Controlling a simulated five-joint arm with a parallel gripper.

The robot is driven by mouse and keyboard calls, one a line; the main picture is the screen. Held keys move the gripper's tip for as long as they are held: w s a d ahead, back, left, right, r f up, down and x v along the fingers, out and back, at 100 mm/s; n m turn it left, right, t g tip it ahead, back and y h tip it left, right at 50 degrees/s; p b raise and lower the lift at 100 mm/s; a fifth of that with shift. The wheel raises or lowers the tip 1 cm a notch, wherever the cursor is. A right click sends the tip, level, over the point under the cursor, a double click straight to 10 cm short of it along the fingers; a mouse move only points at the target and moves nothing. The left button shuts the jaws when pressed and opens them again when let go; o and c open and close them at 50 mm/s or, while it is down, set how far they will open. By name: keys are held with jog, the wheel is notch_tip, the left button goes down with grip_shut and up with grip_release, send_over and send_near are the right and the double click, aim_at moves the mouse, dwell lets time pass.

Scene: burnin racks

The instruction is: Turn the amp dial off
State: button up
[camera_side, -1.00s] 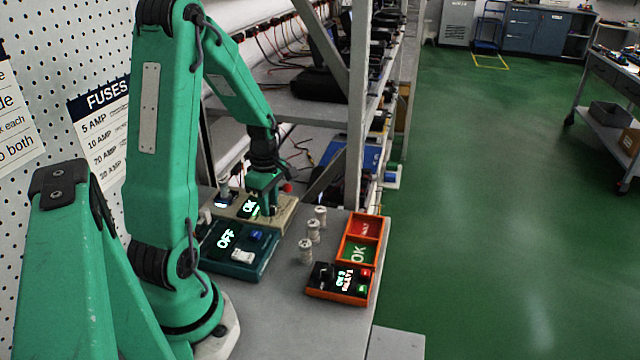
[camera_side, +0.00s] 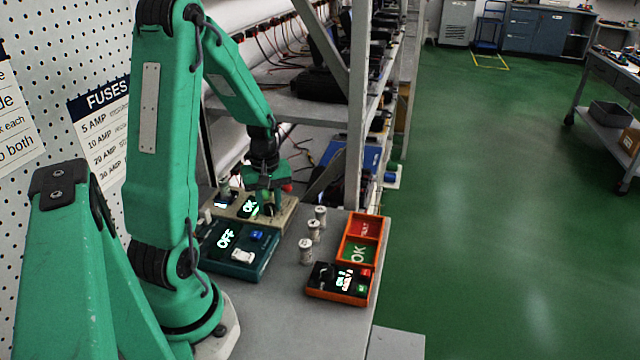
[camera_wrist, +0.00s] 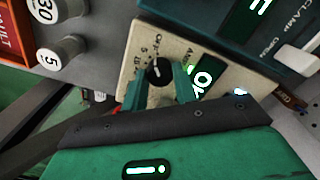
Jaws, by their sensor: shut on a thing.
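The amp dial (camera_wrist: 158,70) is a round black knob on a beige box (camera_wrist: 138,38), with OFF and number marks printed around it. A pale mark on the knob shows, but I cannot tell for sure which printed mark it points at. My gripper (camera_wrist: 159,85) is shut on the dial, with a green finger on each side of it. In the side view my gripper (camera_side: 268,196) reaches down onto the beige box (camera_side: 287,212) and hides the dial. A small display (camera_wrist: 203,77) on the box reads OK.
A teal box (camera_side: 262,262) with an OFF display stands in front of the beige box. Several white fuses (camera_side: 306,251) stand to the right. Beyond them are an orange tray (camera_side: 375,228) and an orange tester (camera_side: 340,294). A metal rack stands behind.

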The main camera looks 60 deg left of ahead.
aim_at(270, 206)
jog(key=shift+m, duration=1.1)
jog(key=o, duration=1)
jog(key=shift+c, duration=0.2)
jog(key=shift+r, duration=0.15)
jog(key=shift+r, duration=3.8)
